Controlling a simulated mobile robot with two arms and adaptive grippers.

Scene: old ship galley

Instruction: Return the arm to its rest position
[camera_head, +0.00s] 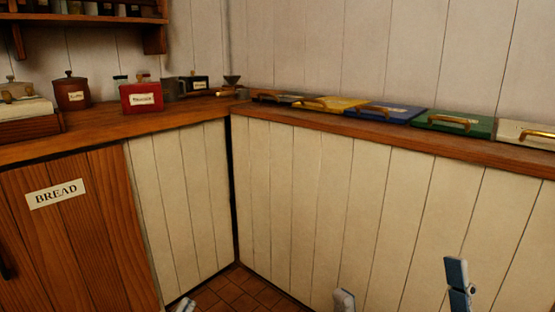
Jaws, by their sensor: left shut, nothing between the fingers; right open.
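My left gripper (185,305) shows only as a small pale tip at the bottom edge, over the floor near the corner of the cabinets. It is shut and holds nothing. My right gripper (402,283) is at the bottom right, in front of the cream panelling. It is open, with a pale grey tip on its left and a taller blue-grey finger on its right, and nothing between them. Both grippers are below the counter and apart from the things on it. The rest of both arms is out of the picture.
The wooden counter (180,117) turns a corner. On it stand a brown canister (71,93), a red canister (141,97) and a box (25,110). Several coloured lids with handles, one green (453,124), line the right side. The BREAD cupboard (75,240) is at left.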

